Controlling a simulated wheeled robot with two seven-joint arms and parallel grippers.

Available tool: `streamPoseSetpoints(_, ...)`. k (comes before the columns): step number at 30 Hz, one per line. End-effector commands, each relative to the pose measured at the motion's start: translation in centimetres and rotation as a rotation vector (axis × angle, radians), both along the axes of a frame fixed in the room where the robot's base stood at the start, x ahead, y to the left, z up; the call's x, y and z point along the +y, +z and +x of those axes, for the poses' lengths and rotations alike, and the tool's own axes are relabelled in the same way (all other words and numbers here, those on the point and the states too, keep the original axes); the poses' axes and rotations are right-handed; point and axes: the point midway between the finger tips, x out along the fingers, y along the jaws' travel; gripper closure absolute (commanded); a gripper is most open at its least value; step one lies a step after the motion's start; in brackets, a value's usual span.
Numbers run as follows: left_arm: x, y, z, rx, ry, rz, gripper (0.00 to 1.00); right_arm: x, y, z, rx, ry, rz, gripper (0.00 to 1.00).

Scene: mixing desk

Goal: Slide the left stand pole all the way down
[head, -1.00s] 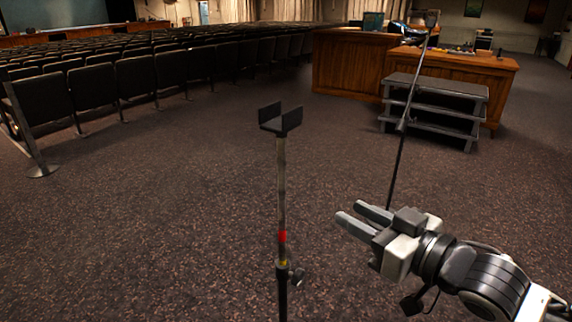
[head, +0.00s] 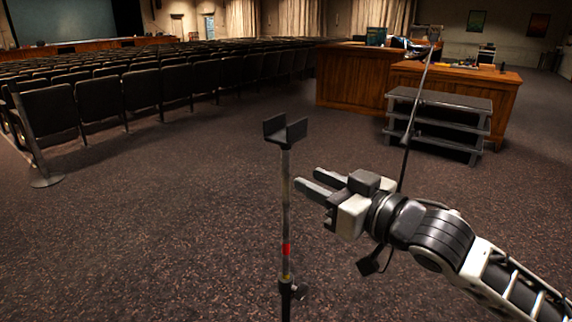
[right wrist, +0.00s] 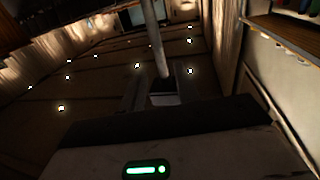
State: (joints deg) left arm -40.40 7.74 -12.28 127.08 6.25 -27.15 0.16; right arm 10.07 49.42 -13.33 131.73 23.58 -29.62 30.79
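The left stand pole (head: 286,205) is a thin upright grey tube with a red band low on it. A black U-shaped cradle (head: 286,131) tops it, and a dark collar with a side knob (head: 293,290) sits below the red band. My right gripper (head: 306,178) is open and empty just right of the pole, its fingers pointing at the upper pole. In the right wrist view the pole (right wrist: 155,40) shows beyond and between the open fingers (right wrist: 158,92); I cannot tell any contact. My left gripper is not in view.
A second thin, tilted stand (head: 416,110) rises behind my right arm. Farther back are dark steps (head: 440,99) and a wooden desk (head: 350,80). Rows of seats (head: 150,80) fill the left. The carpet around the pole is clear.

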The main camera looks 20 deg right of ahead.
Motion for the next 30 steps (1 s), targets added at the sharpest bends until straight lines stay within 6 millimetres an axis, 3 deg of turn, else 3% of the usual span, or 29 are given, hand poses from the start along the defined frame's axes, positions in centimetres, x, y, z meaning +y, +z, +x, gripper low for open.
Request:
streamPoseSetpoints(6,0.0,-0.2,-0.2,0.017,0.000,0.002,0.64,1.9,0.2,3.9,-0.002,-0.001,0.003,0.68)
streamPoseSetpoints(12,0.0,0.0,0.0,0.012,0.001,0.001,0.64,3.0,0.0,6.1,0.000,-0.001,0.001,0.68)
streamPoseSetpoints(24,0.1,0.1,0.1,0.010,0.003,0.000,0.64,3.4,-0.1,6.8,0.000,0.000,-0.001,0.68)
streamPoseSetpoints(28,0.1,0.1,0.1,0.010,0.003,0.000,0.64,3.4,-0.1,6.8,0.000,0.000,-0.001,1.00)
streamPoseSetpoints(30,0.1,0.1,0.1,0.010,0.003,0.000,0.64,3.4,-0.1,6.8,0.000,0.000,-0.001,1.00)
